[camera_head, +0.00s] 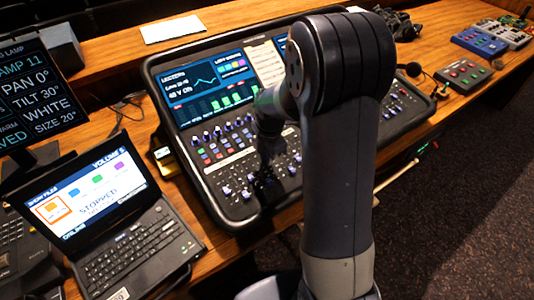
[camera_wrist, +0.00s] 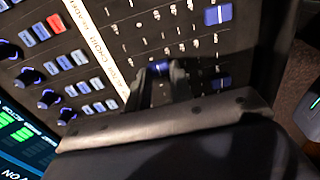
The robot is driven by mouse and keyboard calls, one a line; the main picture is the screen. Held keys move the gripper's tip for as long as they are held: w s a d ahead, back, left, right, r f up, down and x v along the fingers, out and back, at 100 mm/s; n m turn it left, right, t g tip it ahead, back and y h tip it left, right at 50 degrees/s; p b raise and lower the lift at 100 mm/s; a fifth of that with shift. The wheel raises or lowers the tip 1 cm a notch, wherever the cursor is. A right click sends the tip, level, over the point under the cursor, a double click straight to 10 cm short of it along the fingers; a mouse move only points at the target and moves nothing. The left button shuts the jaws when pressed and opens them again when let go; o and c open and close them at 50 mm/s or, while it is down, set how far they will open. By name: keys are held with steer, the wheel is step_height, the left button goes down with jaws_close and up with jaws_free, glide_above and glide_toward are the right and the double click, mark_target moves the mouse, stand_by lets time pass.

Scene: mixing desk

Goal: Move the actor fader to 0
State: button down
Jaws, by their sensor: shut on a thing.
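The mixing desk (camera_head: 170,75) stands on the wooden table, with its fader area at the lower middle. My gripper (camera_head: 268,172) reaches down onto that area, dark and hard to make out in the head view. In the wrist view my gripper (camera_wrist: 163,76) is shut at the fader rows, beside the lower end of the white label strip (camera_wrist: 92,42), which seems to read "ACTOR CHOIR".
Several other fader caps (camera_wrist: 173,10) and lit buttons (camera_wrist: 41,31) lie close around the fingers. A laptop (camera_head: 105,205) stands at the left. Small pedal boxes (camera_head: 463,75) lie at the right.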

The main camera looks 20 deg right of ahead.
steer(key=shift+w, duration=0.1)
steer(key=shift+w+a+b, duration=0.1)
steer(key=shift+w+b, duration=0.15)
steer(key=shift+b, duration=0.15)
steer(key=c, duration=1.2)
jaws_free()
steer(key=shift+c, duration=0.2)
steer(key=shift+r, duration=0.1)
step_height(320, 180, up, 11)
steer(key=s, duration=0.1)
steer(key=shift+d+f+b, duration=0.2)
steer(key=shift+b, duration=0.2)
steer(key=shift+f, duration=0.1)
